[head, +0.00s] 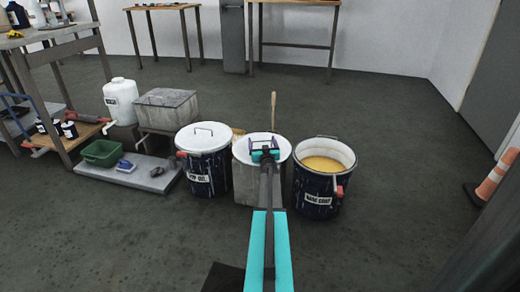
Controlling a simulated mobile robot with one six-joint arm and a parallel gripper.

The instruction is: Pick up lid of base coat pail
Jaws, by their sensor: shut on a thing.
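The base coat pail (318,192) stands at the right of the row, dark with a "BASE COAT" label. It is open and shows amber liquid (322,164) inside. A round white lid (243,152) is over the grey block (248,186) to the left of that pail. My gripper (264,150) is over the lid's middle, shut on it; the fingers and my arm hide the grip and the lid's handle. I cannot tell whether the lid touches the block.
A second dark pail (207,177) with a white handled lid stands left of the block. A wooden stick (273,112) rises behind the block. Further left are a low grey platform (150,180), a green bin (101,152) and a white jug (121,98). The floor in front is clear.

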